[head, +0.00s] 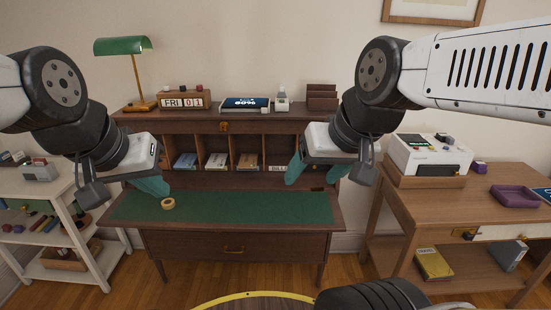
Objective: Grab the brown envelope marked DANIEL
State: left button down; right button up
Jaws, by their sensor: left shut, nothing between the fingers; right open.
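A dark wooden desk (300,212) with a green top stands ahead in the head view, with a row of pigeonholes at its back. Envelope-like items lie in the pigeonholes: a bluish one (185,161), a pale one (217,161) and a tan-brown one (248,161). Writing on them is too small to read, so I cannot tell which is marked DANIEL. My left gripper (153,186) is shut and empty above the desk's left part. My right gripper (296,172) is open and empty in front of the right pigeonholes, hiding some of them.
A roll of tape (168,203) lies on the green top, otherwise mostly clear. A green lamp (123,46), a calendar (185,101) and a tablet (245,103) stand on the desk's upper shelf. A white cart (62,236) is left; a wooden table (480,205) with a printer-like device is right.

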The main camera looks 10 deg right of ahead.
aim_at(246, 161)
jog(key=i+j+u, duration=0.1)
jog(key=i, duration=0.4)
jog(key=i+j+u, duration=0.15)
jog(key=i, duration=0.35)
